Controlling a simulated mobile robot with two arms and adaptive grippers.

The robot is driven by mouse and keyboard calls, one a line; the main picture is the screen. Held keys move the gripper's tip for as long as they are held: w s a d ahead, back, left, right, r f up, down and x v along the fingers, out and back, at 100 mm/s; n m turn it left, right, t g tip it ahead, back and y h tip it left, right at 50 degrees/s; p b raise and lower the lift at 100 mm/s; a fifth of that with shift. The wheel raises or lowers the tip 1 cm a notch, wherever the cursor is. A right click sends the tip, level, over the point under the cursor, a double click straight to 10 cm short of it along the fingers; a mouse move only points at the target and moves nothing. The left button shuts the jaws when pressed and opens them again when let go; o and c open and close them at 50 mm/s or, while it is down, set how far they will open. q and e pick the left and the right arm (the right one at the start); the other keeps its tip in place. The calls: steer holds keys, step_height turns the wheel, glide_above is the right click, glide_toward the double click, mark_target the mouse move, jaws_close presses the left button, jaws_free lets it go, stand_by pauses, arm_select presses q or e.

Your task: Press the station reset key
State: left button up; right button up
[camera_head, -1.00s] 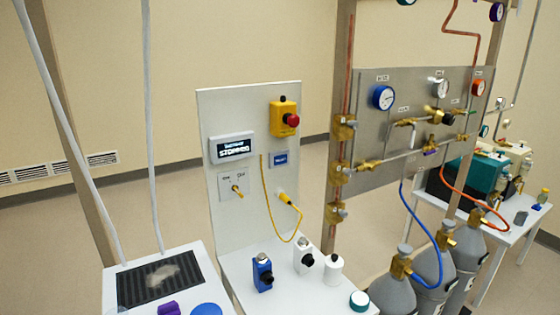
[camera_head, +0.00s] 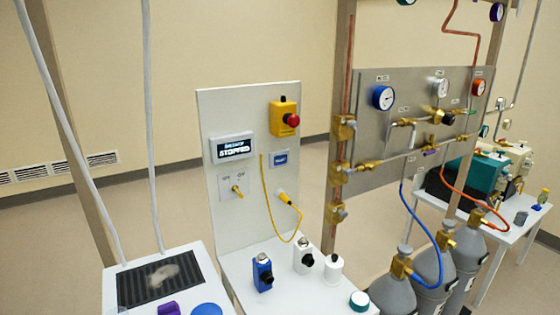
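The station panel (camera_head: 219,121) is an upright light grey board at the middle of the head view. A small blue key (camera_head: 280,159) with a white label, seemingly the reset key, sits on its right side. Left of it a display (camera_head: 233,148) reads "STOPPED". Above is a yellow box with a red mushroom button (camera_head: 292,120). Below the display is a plate with a brass key switch (camera_head: 237,191). A yellow cable (camera_head: 268,204) hangs across the panel to a yellow plug (camera_head: 286,198). Neither of my grippers is in view.
A white shelf (camera_head: 307,296) below the panel holds a blue bottle (camera_head: 262,272), white containers (camera_head: 303,256) and a teal-topped jar (camera_head: 359,300). Gas cylinders (camera_head: 428,270) and a pipe panel (camera_head: 371,140) stand to the right. A grated white unit (camera_head: 197,263) is at front left.

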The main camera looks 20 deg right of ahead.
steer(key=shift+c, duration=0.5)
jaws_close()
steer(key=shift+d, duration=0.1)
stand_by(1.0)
